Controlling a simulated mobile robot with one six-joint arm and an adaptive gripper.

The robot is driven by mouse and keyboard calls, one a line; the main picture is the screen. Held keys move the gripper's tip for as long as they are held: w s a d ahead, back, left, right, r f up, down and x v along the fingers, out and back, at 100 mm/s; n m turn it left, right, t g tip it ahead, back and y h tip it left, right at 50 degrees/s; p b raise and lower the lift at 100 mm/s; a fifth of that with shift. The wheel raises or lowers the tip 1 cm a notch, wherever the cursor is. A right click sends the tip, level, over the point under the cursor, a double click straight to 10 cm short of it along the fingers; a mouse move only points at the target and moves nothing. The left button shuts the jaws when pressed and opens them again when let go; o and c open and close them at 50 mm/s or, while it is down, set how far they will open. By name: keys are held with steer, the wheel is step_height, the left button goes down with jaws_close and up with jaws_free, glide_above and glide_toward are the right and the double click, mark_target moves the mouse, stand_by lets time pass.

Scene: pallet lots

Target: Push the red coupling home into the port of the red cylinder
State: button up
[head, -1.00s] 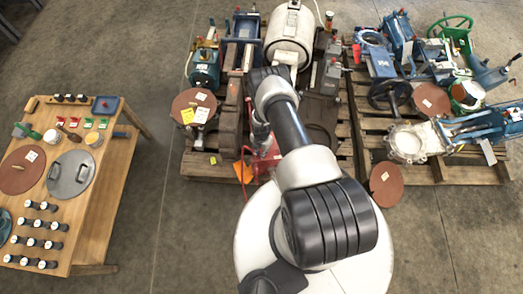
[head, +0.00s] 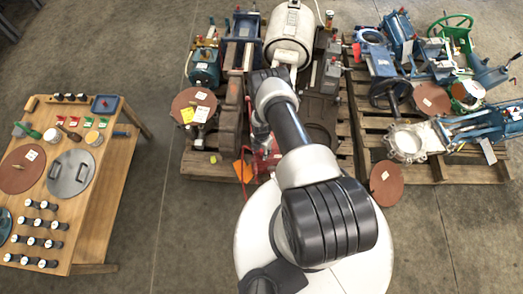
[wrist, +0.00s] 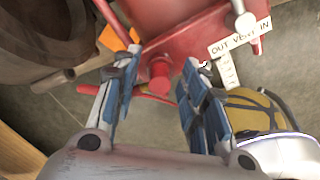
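The red cylinder (wrist: 180,18) fills the top middle of the wrist view, with a white tag reading OUT, VENT, IN. Part of its red body (head: 268,158) shows beside my arm in the head view. A short round red stub, seemingly the coupling (wrist: 160,75), points towards the wrist camera below the cylinder. I cannot tell how deep it sits; the port itself is hidden. My gripper (wrist: 158,70) is open, its blue-padded fingers left and right of the stub with gaps on both sides. My arm hides the gripper in the head view.
A red hose or bar (wrist: 150,97) crosses behind the fingers. An orange tag (wrist: 118,32) and a brown round body (wrist: 45,30) lie left; a yellow-and-black object (wrist: 250,110) is close right. A wooden table (head: 120,185) stands left; bare floor separates it from the pallets.

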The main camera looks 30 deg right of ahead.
steer(key=shift+r, duration=0.1)
step_height(320, 180, up, 12)
stand_by(0.5)
stand_by(0.4)
